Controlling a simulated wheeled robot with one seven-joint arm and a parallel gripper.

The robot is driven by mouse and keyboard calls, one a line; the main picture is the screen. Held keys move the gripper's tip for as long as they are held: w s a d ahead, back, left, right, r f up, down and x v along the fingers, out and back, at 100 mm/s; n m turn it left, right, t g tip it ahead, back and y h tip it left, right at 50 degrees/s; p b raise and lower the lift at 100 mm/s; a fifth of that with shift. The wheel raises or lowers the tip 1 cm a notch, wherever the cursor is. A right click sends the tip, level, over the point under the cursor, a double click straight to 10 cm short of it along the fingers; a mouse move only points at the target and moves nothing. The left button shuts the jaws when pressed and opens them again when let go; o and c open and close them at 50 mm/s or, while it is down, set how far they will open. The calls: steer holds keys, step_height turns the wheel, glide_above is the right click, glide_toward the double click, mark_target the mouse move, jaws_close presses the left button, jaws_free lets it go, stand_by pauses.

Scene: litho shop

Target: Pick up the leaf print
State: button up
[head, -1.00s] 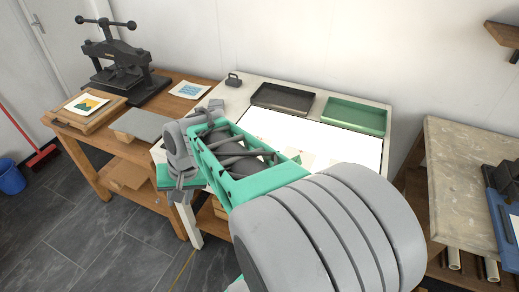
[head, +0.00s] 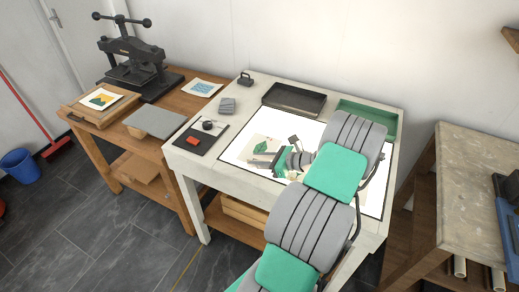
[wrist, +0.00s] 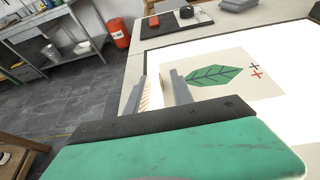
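The leaf print is a cream sheet with a dark green leaf and small red and black crosses. In the wrist view the leaf print (wrist: 238,88) lies flat on the lit white table, to the right of my fingers. In the head view the leaf print (head: 264,143) is partly hidden by my gripper (head: 272,161), which is over its near part. In the wrist view my gripper (wrist: 158,82) has its two grey fingers apart, near the sheet's left side. I cannot tell whether a finger touches the sheet.
The light table (head: 232,152) also bears a black tray (head: 294,99), a green tray (head: 368,112) and a dark board (head: 196,140) with a red block. A wooden bench (head: 177,117) with a press (head: 132,60) stands left. A stone-topped table (head: 461,180) stands right.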

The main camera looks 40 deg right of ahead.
steer(key=shift+x, duration=1.05)
jaws_close()
